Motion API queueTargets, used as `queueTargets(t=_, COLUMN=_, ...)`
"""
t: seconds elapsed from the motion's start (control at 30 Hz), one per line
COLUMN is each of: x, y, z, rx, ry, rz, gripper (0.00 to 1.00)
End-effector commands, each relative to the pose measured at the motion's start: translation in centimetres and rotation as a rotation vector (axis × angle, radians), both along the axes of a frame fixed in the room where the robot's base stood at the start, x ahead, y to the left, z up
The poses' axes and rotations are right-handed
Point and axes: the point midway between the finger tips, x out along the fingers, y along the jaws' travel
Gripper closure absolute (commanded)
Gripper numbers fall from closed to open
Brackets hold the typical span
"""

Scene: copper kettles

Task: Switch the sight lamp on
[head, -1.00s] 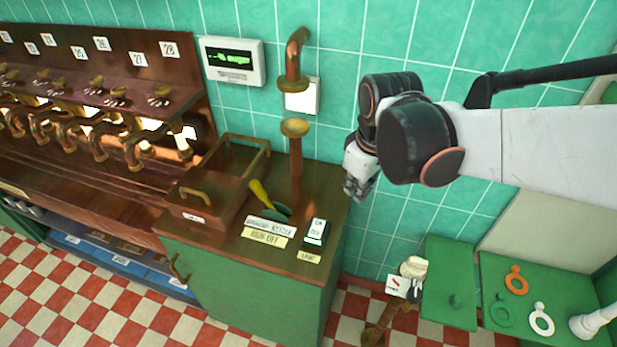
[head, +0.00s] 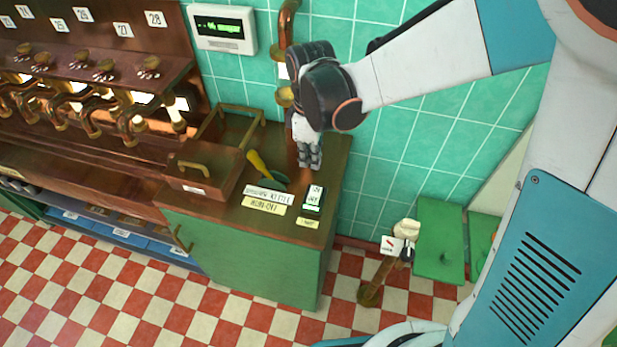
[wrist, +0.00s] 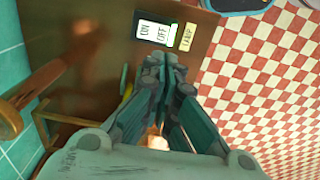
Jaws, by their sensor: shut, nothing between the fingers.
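The lamp switch (head: 314,198) is a small box with a white ON/OFF face and a green edge, on the right part of the wooden counter top. A small tag reading LAMP (head: 307,222) lies in front of it. In the wrist view the switch (wrist: 157,32) lies just beyond my fingertips, with its tag (wrist: 187,37) beside it. My gripper (head: 311,165) is shut and empty, pointing down over the counter behind the switch. It appears apart from the switch. In the wrist view my gripper (wrist: 168,62) covers part of the counter. I cannot tell which way the switch is set.
A green scoop with a yellow handle (head: 257,163) lies left of my gripper, by two label plates (head: 264,206). A wooden box (head: 200,178) stands further left. A copper pipe (head: 287,30) rises behind my gripper. A valve post (head: 385,270) stands on the floor at right.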

Motion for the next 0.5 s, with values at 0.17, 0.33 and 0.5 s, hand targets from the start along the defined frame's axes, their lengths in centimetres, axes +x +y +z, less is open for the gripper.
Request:
queueTargets(t=0.17, x=0.0, y=0.0, z=-0.4, rx=0.0, ry=0.0, rz=-0.001, gripper=1.0)
queueTargets(t=0.33, x=0.0, y=0.0, z=-2.4, rx=0.0, ry=0.0, rz=-0.002, gripper=1.0)
queueTargets(t=0.5, x=0.0, y=0.0, z=-5.3, rx=0.0, ry=0.0, rz=-0.002, gripper=1.0)
